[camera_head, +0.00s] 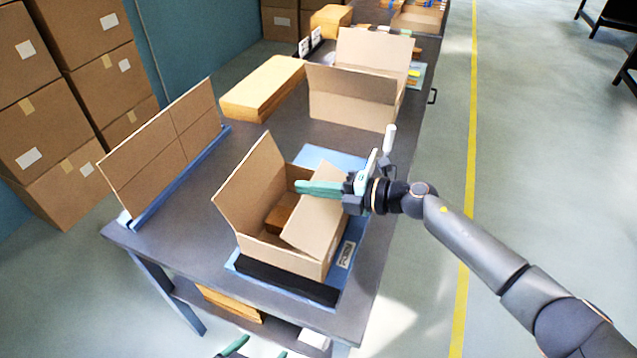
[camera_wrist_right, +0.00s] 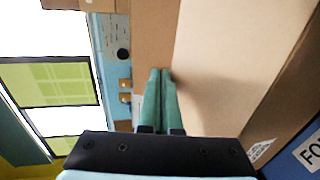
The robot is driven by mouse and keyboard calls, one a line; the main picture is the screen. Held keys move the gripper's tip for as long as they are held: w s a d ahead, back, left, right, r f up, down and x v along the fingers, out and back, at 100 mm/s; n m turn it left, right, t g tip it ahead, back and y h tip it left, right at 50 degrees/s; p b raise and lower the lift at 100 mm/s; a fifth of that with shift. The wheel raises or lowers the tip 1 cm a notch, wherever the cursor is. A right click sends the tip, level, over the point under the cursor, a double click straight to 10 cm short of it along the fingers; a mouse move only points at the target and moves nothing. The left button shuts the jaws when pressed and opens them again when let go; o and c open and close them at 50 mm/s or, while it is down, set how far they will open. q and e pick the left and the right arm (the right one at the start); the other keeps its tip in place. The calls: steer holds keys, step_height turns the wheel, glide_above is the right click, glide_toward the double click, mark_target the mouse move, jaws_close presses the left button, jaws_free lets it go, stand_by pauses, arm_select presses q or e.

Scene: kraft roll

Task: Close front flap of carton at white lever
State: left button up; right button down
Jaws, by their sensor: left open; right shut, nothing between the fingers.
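The open carton (camera_head: 285,255) stands on a blue mat on the table, with a brown item (camera_head: 281,214) inside. Its left flap (camera_head: 253,178) stands up and leans outward. Its right-hand flap (camera_head: 316,215) tilts inward over part of the opening. A white lever (camera_head: 390,138) stands upright just behind my right wrist. My right gripper (camera_head: 300,187) is shut and empty, at the top edge of the tilted flap. In the right wrist view its fingers (camera_wrist_right: 160,75) lie beside a broad cardboard face (camera_wrist_right: 225,60); contact is unclear. My left gripper (camera_head: 258,352) is open at the bottom edge, away from the carton.
A second open carton (camera_head: 350,105) stands farther back. A long yellowish box (camera_head: 262,88) lies behind, and a cardboard panel (camera_head: 165,150) stands in a blue rack at the left. A black bar (camera_head: 285,281) lies along the near side of the carton. Table space left of the carton is clear.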

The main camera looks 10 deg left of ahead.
steer(key=shift+a+f+p, duration=0.35)
steer(key=shift+a+f, duration=0.15)
steer(key=shift+f, duration=0.15)
steer(key=shift+w+a+f+h+p, duration=0.1)
steer(key=shift+a+f+h+p, duration=0.1)
steer(key=shift+f+h+p, duration=0.35)
steer(key=shift+h, duration=0.25)
stand_by(0.7)
